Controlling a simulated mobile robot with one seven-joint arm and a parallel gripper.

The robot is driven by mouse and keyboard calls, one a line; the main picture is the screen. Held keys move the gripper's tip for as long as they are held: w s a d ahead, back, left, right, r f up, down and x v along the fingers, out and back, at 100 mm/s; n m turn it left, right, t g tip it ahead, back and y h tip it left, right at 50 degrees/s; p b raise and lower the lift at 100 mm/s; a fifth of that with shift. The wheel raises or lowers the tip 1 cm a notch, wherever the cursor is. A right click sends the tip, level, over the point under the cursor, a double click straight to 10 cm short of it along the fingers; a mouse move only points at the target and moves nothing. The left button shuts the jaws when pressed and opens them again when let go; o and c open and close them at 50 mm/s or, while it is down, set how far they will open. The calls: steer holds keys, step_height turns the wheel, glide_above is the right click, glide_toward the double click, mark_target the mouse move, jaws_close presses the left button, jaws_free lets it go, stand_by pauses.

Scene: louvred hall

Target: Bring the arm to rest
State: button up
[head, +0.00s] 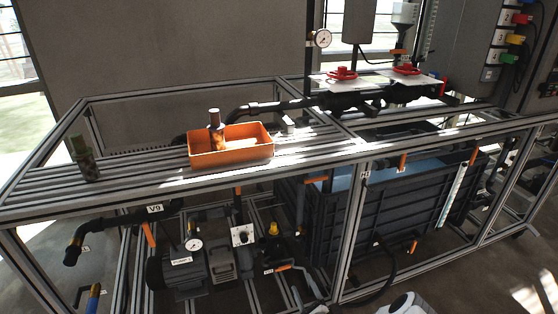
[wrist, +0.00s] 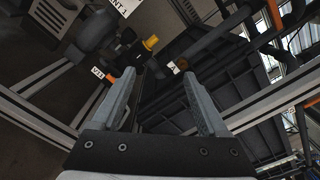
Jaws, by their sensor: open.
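My gripper (wrist: 168,110) shows in the wrist view with its two grey fingers apart and nothing between them. It points at the lower part of the rig, with a yellow-capped fitting (wrist: 151,43) and dark framework beyond the fingers. In the head view the gripper is not visible; only a small white part, which may be my arm, shows at the bottom edge, right of the middle.
The metal frame rig (head: 180,181) fills the middle. An orange tray (head: 232,158) with items in it and a dark greenish cylinder (head: 84,158) stand on its slatted top. A dark tank (head: 400,207) sits at right. Open floor (head: 470,285) lies at the lower right.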

steer(key=w+d+r+n+g+b, duration=0.25)
steer(key=w+r+n+g, duration=0.25)
steer(key=w+r+n, duration=0.7)
steer(key=s+d+r+n+g+h+b, duration=0.1)
steer(key=s+r+n+h, duration=0.1)
steer(key=r, duration=0.7)
steer(key=s+d+r+n+g+h+b, duration=0.1)
steer(key=s+d+r+n, duration=0.1)
steer(key=r, duration=0.7)
steer(key=s+d+r+n+g+h+b, duration=0.2)
steer(key=s+r+n+h+b, duration=0.15)
steer(key=s+r, duration=1.25)
steer(key=s+a+n+g+b, duration=0.2)
steer(key=s+n, duration=0.2)
steer(key=s, duration=2.1)
step_height(320, 180, up, 28)
steer(key=p, duration=2.8)
steer(key=shift+s+g+y, duration=0.25)
steer(key=shift+g+y, duration=0.05)
steer(key=shift+y, duration=0.15)
